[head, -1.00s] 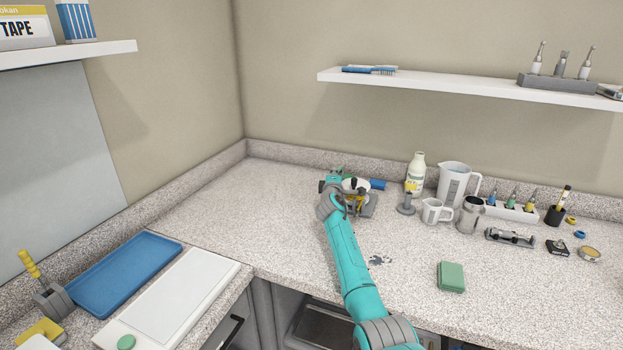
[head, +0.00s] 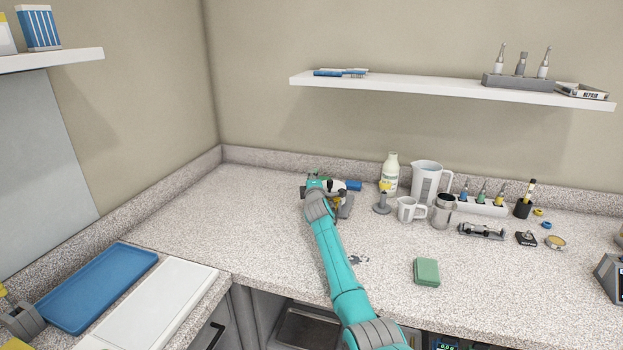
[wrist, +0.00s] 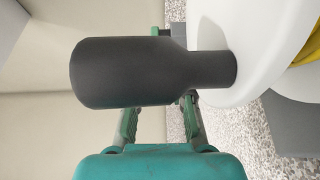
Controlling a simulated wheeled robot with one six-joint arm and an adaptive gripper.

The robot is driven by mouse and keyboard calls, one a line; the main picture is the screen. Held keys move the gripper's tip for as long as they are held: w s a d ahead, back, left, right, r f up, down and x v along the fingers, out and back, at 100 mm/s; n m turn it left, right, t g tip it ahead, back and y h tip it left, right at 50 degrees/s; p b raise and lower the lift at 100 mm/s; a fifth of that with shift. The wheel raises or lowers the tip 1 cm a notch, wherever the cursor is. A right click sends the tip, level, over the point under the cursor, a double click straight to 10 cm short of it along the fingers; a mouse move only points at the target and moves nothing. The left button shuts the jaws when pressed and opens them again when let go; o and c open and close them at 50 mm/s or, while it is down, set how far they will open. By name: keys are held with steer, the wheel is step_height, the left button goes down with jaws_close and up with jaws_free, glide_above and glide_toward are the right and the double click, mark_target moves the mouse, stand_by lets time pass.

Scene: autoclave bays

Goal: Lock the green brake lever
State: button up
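A small bench device with a white round part and a blue cylinder (head: 353,185) stands near the back of the counter. In the wrist view a dark grey handle (wrist: 120,72) sticks out from its white disc (wrist: 262,45) and fills the middle. My gripper (wrist: 160,115) is at the device, its two fingers apart with a clear gap behind the handle. Their tips are partly hidden by the handle. A small green part (wrist: 175,10) shows beyond the handle; I cannot tell whether it is the brake lever. I see nothing held between the fingers.
Right of the device stand a bottle (head: 390,172), a jug (head: 426,180), a small pitcher (head: 408,209) and a metal canister (head: 443,211). A green block (head: 427,271) lies nearer the front edge. The counter left of the device is clear up to the blue tray (head: 97,286).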

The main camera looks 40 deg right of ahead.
steer(key=shift+r, duration=0.15)
steer(key=shift+s, duration=0.15)
steer(key=v, duration=1.1)
steer(key=shift+s+a, duration=0.25)
steer(key=shift+s, duration=0.05)
stand_by(0.4)
